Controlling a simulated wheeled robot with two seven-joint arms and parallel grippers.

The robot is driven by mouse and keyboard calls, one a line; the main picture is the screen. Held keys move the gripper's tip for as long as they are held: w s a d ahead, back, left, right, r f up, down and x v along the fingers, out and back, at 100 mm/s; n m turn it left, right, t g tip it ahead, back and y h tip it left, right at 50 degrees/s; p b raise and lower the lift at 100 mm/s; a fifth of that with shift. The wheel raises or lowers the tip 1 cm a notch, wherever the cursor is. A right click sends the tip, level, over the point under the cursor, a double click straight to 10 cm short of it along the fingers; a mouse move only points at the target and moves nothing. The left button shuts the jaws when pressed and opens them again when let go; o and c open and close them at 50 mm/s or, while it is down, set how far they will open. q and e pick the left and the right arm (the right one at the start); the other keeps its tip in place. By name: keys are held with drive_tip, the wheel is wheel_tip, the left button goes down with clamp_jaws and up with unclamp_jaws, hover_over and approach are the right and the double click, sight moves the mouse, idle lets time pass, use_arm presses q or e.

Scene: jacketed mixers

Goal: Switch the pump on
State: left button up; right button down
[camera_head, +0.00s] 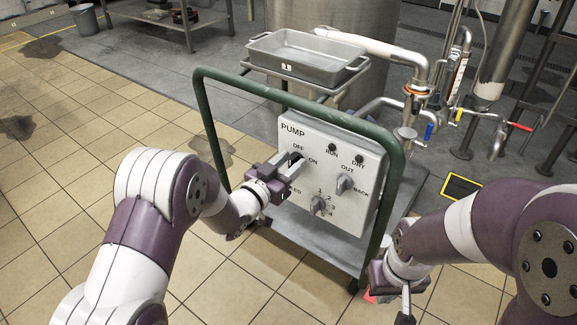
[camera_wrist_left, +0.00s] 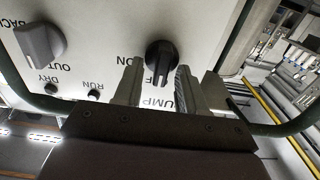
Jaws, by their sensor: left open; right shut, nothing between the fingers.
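The pump panel (camera_head: 300,128) is a white box marked PUMP. Its OFF/ON knob (camera_head: 295,157) is black and partly hidden by my left gripper (camera_head: 284,167). In the left wrist view the knob (camera_wrist_left: 160,56) lies between the tips of my open left gripper (camera_wrist_left: 160,68), with a gap on each side. I cannot tell how deep the fingers reach around it. The knob's exact setting is hard to read. The RUN lamp (camera_head: 331,153) and DRY lamp (camera_head: 358,160) look dark. My right gripper (camera_head: 404,300) is shut and empty, low at the right.
A grey OUT/BACK knob (camera_head: 344,184) and a numbered dial (camera_head: 318,205) are close by on the panel. A green tube frame (camera_head: 207,118) surrounds it. A grey tray (camera_head: 305,55) stands above, behind it. Pipes and valves (camera_head: 418,88) are at the right.

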use_arm(q)
clamp_jaws()
drive_tip(key=shift+m, duration=0.3)
drive_tip(key=m, duration=0.2)
drive_tip(key=m+b, duration=0.1)
drive_tip(key=shift+s+d+f+m, duration=0.15)
drive_tip(key=shift+m, duration=0.25)
drive_tip(key=shift+s+d+f+m+b, duration=0.15)
drive_tip(key=shift+m+b, duration=1.2)
drive_tip(key=shift+m, duration=1)
drive_tip(key=shift+s+d+f+m+b, duration=0.15)
drive_tip(key=shift+m+b, duration=1.2)
drive_tip(key=shift+m, duration=1)
drive_tip(key=shift+w+a, duration=0.1)
